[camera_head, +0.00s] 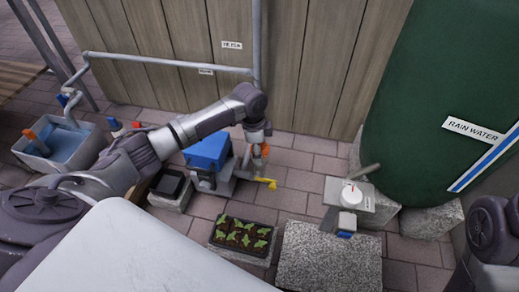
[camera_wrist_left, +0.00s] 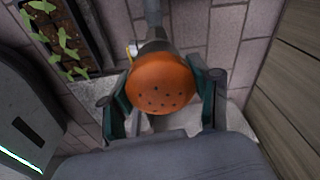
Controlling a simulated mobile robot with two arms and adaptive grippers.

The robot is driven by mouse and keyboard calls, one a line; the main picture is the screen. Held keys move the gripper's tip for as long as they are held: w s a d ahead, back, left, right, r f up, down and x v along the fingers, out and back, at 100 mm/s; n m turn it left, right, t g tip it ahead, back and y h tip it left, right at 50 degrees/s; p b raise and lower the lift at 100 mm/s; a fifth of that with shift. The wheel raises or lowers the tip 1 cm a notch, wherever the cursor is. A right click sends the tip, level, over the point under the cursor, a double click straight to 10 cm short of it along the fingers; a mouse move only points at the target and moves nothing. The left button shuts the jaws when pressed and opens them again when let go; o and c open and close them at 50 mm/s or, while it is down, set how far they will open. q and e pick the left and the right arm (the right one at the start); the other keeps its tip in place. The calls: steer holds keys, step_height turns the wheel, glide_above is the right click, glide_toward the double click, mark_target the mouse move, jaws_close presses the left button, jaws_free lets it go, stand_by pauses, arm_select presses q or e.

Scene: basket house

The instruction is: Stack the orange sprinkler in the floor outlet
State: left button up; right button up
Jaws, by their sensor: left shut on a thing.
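My left gripper (camera_head: 262,143) reaches down in front of the wooden fence and is shut on the orange sprinkler (camera_head: 265,150). In the left wrist view the sprinkler (camera_wrist_left: 161,83) is a round orange head with small holes, between the two greenish fingers (camera_wrist_left: 162,100). A grey outlet fitting with a yellow lever (camera_head: 268,183) sits on the paving just below the gripper in the head view. In the left wrist view a grey pipe part (camera_wrist_left: 155,45) shows behind the sprinkler. I cannot tell whether the sprinkler touches the outlet. My right gripper is out of view.
A blue box (camera_head: 208,150) stands just left of the outlet. A seedling tray (camera_head: 240,254) and a stone slab (camera_head: 328,262) lie in front. A grey basin (camera_head: 91,147) stands at left, a green rain-water tank (camera_head: 430,90) at right. Bare paving (camera_head: 300,180) lies right of the outlet.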

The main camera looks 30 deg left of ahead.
arm_select(q)
steer(key=shift+f, duration=0.15)
steer(key=o, duration=1.1)
steer(key=shift+o, duration=0.2)
